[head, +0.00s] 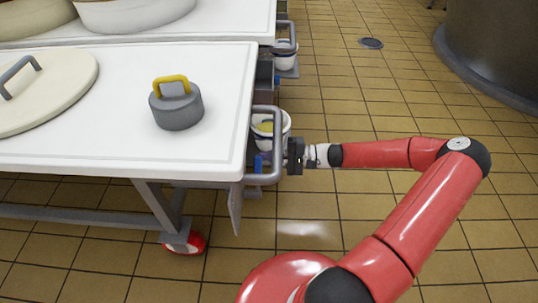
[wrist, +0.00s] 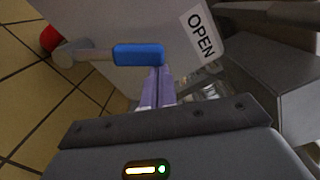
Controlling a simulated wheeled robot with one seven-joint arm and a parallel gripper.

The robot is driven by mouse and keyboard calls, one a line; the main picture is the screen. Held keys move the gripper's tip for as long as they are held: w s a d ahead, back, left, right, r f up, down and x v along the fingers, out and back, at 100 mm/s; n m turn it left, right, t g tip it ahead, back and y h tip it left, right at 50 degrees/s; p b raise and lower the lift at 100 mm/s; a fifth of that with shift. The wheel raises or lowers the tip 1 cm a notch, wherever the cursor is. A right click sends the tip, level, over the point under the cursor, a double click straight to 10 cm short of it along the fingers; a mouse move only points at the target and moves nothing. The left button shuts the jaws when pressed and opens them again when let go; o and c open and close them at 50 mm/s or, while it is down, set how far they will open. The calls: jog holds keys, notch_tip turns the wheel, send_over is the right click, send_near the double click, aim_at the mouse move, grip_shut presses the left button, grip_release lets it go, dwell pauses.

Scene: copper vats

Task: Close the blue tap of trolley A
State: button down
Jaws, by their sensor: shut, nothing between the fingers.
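The blue tap (wrist: 138,54) shows in the wrist view as a blue grip on a grey lever that runs left. A panel behind it bears an OPEN label (wrist: 197,33). My gripper (wrist: 159,72) is shut and empty; its fingertips are at the lower right edge of the blue grip, and I cannot tell whether they touch. In the head view a small part of the blue tap (head: 258,166) shows beside the trolley's (head: 190,130) end, and my gripper (head: 284,157) reaches it from the right, by the trolley's grey handle (head: 265,179). No letter A is visible.
A white bucket (head: 284,126) with something yellow inside is beside the trolley, behind the handle bar. A grey weight with a yellow handle (head: 176,108) and a pale lid (head: 60,92) lie on top. A second trolley (head: 235,22) stands behind. Tiled floor is free at right, before a dark vat (head: 495,50).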

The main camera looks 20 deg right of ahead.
jog(key=shift+s+r+n, duration=0.15)
jog(key=shift+r+n, duration=0.05)
jog(key=shift+n, duration=0.1)
jog(key=s+a+r+n+p, duration=0.2)
jog(key=s+a+n+p, duration=0.2)
jog(key=s+n, duration=0.8)
jog(key=shift+s+h, duration=0.15)
jog(key=shift+h, duration=0.15)
jog(key=shift+s+f, duration=0.1)
dwell(0.6)
jog(key=d+r+p, duration=0.2)
jog(key=d+r, duration=0.1)
jog(key=d, duration=0.8)
jog(key=shift+r+p, duration=0.2)
jog(key=shift+p, duration=0.2)
